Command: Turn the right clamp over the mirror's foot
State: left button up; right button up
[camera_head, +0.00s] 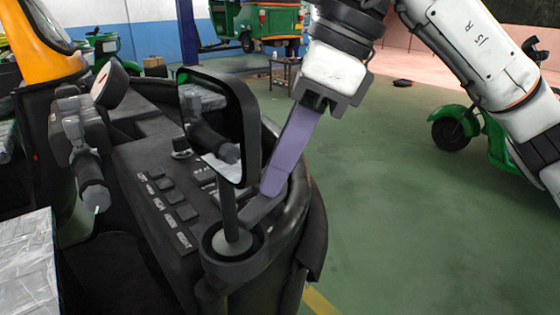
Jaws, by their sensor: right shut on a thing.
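The mirror (249,120) stands upright on a thin stem at the dashboard's right edge. Its foot (232,240) is a grey dome seated in a dark round mount (210,262). The right clamp has a purple handle (291,150) and a grey end (262,207) that reaches down beside the mirror's stem, near the foot's upper right. Whether the grey end touches the foot I cannot tell. My right gripper (317,102) is shut on the top of the purple handle, which slants down to the left. My left gripper is not in view.
The dashboard has several labelled switches (172,195). A handlebar grip (92,190) and round gauge (110,85) are at left. A wrapped silver slab (30,265) is at lower left. Green floor (420,220) is open at right, with green vehicles behind.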

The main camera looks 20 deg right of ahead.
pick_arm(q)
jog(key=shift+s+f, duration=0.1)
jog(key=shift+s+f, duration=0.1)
pick_arm(e)
jog(key=o, duration=1)
jog(key=shift+o, duration=0.2)
pick_arm(q)
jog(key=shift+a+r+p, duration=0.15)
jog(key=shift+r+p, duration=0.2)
jog(key=shift+p, duration=0.3)
pick_arm(e)
jog(key=v, duration=1)
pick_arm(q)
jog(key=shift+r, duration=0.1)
pick_arm(e)
jog(key=shift+r, duration=0.1)
